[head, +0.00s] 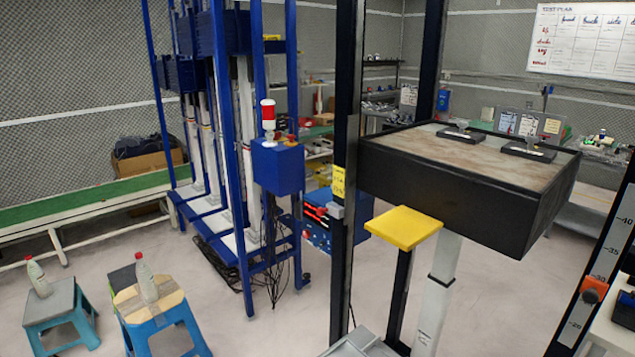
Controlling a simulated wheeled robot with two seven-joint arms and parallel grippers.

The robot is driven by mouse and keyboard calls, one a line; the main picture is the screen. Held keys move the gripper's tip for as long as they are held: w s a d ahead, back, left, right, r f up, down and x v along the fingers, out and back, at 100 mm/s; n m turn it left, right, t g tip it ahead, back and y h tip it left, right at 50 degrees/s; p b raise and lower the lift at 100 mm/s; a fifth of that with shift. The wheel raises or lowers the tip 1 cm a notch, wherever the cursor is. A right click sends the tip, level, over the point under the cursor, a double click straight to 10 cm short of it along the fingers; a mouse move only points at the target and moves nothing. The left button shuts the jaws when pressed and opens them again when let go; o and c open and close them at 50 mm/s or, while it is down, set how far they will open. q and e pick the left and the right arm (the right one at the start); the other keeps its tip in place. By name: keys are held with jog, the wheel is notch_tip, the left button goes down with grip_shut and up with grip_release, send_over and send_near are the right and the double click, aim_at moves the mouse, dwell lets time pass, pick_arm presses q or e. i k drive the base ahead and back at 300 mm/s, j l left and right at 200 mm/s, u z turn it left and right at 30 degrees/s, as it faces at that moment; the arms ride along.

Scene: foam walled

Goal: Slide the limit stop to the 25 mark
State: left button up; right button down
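The limit stop seems to be the small orange-red block (594,289) on a dark upright post at the right edge of the head view. Neither of my grippers is in view.
A blue rack (228,130) with a red-topped lamp (268,122) is left of centre. Two stools with bottles stand at lower left. The central floor is open.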

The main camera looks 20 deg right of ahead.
aim_at(593, 291)
jog(key=z, duration=0.85)
jog(key=k+j+z, duration=0.2)
jog(key=j+z, duration=0.25)
jog(key=k+j+z, duration=0.25)
jog(key=z, duration=0.25)
jog(key=k+j+z, duration=0.25)
jog(key=z, duration=0.2)
jog(key=k+j, duration=0.1)
jog(key=k, duration=0.25)
jog(key=k+j+z, duration=0.1)
jog(key=k, duration=0.25)
